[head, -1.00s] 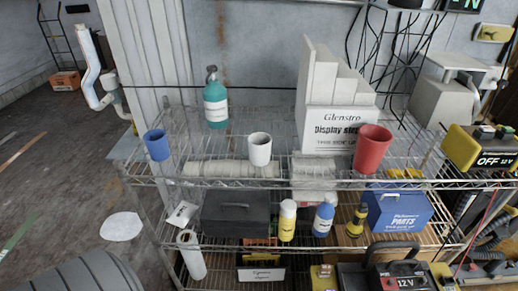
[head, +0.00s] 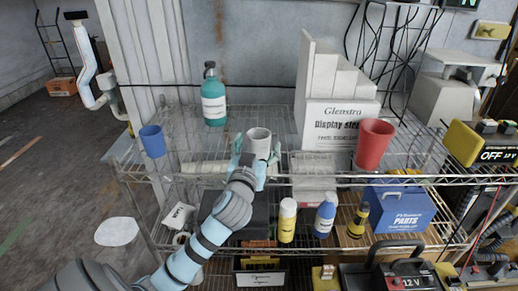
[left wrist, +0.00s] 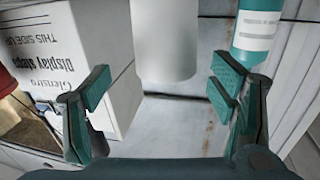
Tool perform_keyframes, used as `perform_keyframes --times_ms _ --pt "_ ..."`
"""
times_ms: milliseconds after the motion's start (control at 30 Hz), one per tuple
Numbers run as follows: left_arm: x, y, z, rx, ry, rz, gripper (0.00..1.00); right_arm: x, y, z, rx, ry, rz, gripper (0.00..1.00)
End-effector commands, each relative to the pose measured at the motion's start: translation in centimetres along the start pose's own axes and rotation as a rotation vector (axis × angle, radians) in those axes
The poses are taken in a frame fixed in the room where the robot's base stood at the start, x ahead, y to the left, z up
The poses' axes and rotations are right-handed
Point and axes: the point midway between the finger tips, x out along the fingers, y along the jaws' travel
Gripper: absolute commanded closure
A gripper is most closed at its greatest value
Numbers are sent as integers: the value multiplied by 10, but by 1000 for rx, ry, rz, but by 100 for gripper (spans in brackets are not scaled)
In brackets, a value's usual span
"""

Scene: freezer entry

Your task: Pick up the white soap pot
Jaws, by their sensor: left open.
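The white soap pot (head: 259,138) stands upright on the top wire shelf, between the teal bottle and the white stepped display. My left gripper (head: 256,157) reaches up to it from the front, with its fingers around the pot's near side and its arm hiding the pot's lower part. In the left wrist view, which is upside down, my open left gripper (left wrist: 163,88) has a finger on each side, and the pot (left wrist: 166,40) is centred between them with a visible gap to each pad. The pot is not gripped. My right gripper is out of view.
On the top shelf (head: 190,119) stand a blue cup (head: 153,141), a teal pump bottle (head: 214,97), a stepped display (head: 335,125) and a red cup (head: 373,145). Blue and yellow-capped bottles (head: 325,216) stand on the shelf below. Bare wire lies left of the pot.

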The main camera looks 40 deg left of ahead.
Motion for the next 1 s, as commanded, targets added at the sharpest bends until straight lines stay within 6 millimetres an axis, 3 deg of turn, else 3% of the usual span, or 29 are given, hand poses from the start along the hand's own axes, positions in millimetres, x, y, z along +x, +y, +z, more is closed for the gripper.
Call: perform_keyframes --times_ms 200,467,767,1000 --pt "40 -7 3 0 -1 -1 22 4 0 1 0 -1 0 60" --pt "46 -6 3 1 -2 1 22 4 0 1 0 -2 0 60" --pt "46 -6 3 1 -2 1 70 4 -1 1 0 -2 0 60" --pt "46 -6 3 1 -2 1 74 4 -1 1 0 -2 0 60"
